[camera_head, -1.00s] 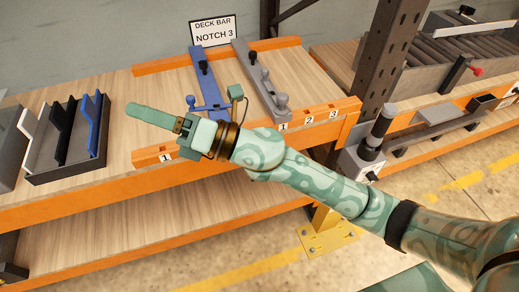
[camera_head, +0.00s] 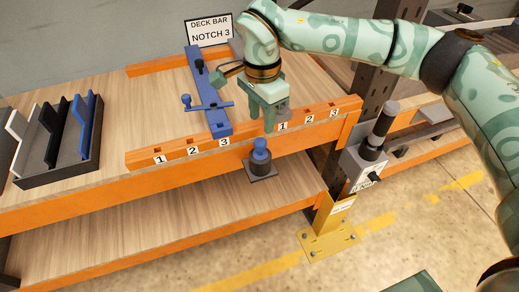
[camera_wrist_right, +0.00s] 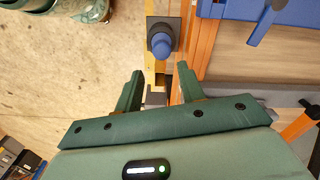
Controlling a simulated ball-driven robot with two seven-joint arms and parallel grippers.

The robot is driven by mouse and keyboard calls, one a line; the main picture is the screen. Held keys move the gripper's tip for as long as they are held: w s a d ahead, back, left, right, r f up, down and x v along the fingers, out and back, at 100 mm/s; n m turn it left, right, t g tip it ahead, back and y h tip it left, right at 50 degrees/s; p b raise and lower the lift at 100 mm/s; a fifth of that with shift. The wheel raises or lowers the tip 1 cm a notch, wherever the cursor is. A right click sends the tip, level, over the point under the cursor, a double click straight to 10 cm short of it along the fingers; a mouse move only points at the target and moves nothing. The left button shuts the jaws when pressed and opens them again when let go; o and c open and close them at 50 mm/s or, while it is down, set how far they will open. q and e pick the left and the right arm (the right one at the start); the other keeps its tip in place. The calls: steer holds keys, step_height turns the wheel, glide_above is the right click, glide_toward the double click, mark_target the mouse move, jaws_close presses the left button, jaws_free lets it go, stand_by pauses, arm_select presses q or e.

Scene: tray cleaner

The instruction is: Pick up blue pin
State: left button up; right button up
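The blue pin (camera_head: 261,149) has a round blue head and sits upright in a dark holder (camera_head: 262,168) at the front of the orange shelf rail. In the right wrist view the pin (camera_wrist_right: 161,44) lies beyond the fingertips, roughly in line with the gap between them. My right gripper (camera_head: 262,124) points down just above and behind the pin in the head view. Its two fingers (camera_wrist_right: 158,82) are apart with nothing held between them. My left gripper is in neither view.
A blue deck bar (camera_head: 210,95) with a side handle lies across the orange rails (camera_head: 190,148) numbered 1 to 3. A grey bar is mostly hidden behind my right arm. A dark tray (camera_head: 60,178) stands left. A dark post (camera_head: 385,75) stands right.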

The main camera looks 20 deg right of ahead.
mark_target(261, 141)
step_height(261, 141, down, 4)
steer(key=shift+b, duration=0.35)
steer(key=f+b, duration=0.2)
steer(key=f, duration=0.3)
steer(key=shift+w+f, duration=0.2)
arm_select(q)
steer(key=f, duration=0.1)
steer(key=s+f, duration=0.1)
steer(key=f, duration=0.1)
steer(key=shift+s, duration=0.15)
arm_select(e)
steer(key=shift+r, duration=0.1)
steer(key=shift+s, duration=0.1)
steer(key=shift+c, duration=0.3)
steer(key=c, duration=0.7)
